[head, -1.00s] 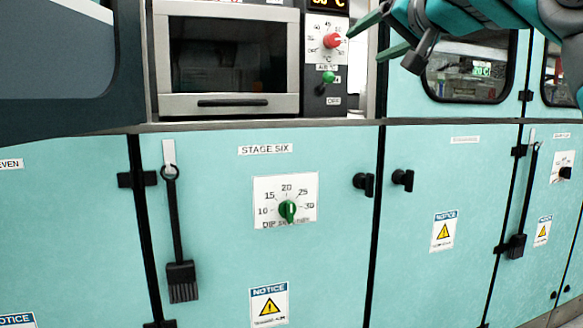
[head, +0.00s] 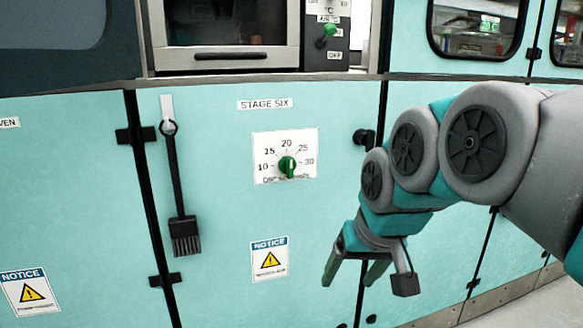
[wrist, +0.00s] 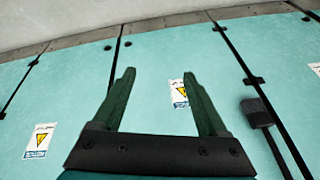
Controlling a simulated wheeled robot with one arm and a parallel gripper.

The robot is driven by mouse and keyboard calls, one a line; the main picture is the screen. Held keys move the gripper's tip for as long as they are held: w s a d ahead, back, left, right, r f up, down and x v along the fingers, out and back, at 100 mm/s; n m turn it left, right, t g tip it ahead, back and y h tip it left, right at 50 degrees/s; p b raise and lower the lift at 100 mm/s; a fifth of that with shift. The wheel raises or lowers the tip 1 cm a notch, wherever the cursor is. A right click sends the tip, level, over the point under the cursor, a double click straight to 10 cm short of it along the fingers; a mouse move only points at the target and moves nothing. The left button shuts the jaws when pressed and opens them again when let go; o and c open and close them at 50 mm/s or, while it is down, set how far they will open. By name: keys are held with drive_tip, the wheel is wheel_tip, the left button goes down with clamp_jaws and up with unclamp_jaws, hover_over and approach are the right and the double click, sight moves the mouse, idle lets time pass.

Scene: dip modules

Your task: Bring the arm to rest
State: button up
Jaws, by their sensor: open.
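My gripper (head: 352,272) hangs below my folded arm at the right of the head view, its green fingers pointing down in front of the teal cabinet. In the wrist view my gripper (wrist: 160,100) is open with nothing between its two fingers. A notice label on the cabinet front shows behind the right finger. The fingers look apart from the cabinet, though the exact gap cannot be told.
The stage six panel carries a green dial (head: 287,166), a hanging black brush (head: 186,236) and a notice label (head: 269,260). A black knob (head: 364,138) is partly by my arm. An oven window (head: 225,22) is above. Floor (head: 545,305) shows at lower right.

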drive_tip(key=s+d+f+g+h, duration=0.1)
drive_tip(key=s+d+f+g, duration=0.1)
drive_tip(key=s+f, duration=0.7)
drive_tip(key=s+d+f+g, duration=0.3)
drive_tip(key=s+f, duration=0.5)
drive_tip(key=s, duration=0.4)
drive_tip(key=shift+d+f+m+g+h, duration=0.25)
drive_tip(key=shift+f+m+g+h, duration=0.15)
drive_tip(key=shift+g, duration=0.1)
drive_tip(key=shift+r, duration=0.1)
idle(3.7)
